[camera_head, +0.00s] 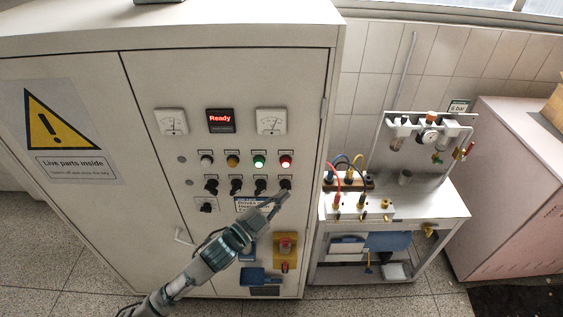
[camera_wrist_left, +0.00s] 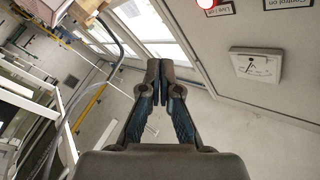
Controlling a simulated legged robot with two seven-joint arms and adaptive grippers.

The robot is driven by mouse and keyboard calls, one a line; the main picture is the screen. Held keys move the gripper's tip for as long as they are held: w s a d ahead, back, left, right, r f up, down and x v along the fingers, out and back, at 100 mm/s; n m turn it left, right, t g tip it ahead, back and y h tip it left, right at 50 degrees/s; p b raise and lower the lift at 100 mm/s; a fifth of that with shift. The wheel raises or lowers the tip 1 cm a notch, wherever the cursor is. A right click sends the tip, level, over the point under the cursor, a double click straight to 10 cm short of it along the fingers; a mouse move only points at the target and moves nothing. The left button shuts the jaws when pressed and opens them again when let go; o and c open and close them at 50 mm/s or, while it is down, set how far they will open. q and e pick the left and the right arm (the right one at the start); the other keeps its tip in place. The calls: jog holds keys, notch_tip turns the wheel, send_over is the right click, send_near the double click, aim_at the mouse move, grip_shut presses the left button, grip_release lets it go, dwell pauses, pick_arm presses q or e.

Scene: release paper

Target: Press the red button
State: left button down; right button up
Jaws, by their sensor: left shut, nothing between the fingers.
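A red round button or lamp (camera_head: 285,161) sits at the right end of the top row on the grey cabinet front. A larger red mushroom-shaped button (camera_head: 286,245) sits on a yellow plate lower down. I cannot tell which one the task means. My left gripper (camera_head: 283,196) is shut and empty, just below the upper red one, near the rightmost black knob. I cannot tell whether it touches the panel. The wrist view shows the closed fingers (camera_wrist_left: 160,68) and a red round part (camera_wrist_left: 206,3) at the top edge. My right gripper is out of view.
The cabinet (camera_head: 222,75) carries a lit Ready display (camera_head: 220,120), two gauges and several black knobs (camera_head: 260,186). One gauge (camera_wrist_left: 256,66) shows in the wrist view. A workbench (camera_head: 425,204) with hoses and fittings stands to the right, beside a pinkish cabinet (camera_head: 515,190).

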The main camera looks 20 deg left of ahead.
aim_at(286, 163)
pick_arm(q)
jog(key=w+a, duration=0.2)
jog(key=w, duration=0.6)
jog(key=shift+w, duration=0.2)
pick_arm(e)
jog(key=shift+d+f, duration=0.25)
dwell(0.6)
pick_arm(q)
jog(key=shift+d, duration=0.15)
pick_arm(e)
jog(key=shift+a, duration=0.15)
pick_arm(q)
jog(key=shift+d+r, duration=0.1)
jog(key=shift+d, duration=0.2)
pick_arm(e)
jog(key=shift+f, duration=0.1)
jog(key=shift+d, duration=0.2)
pick_arm(q)
jog(key=shift+a, duration=0.2)
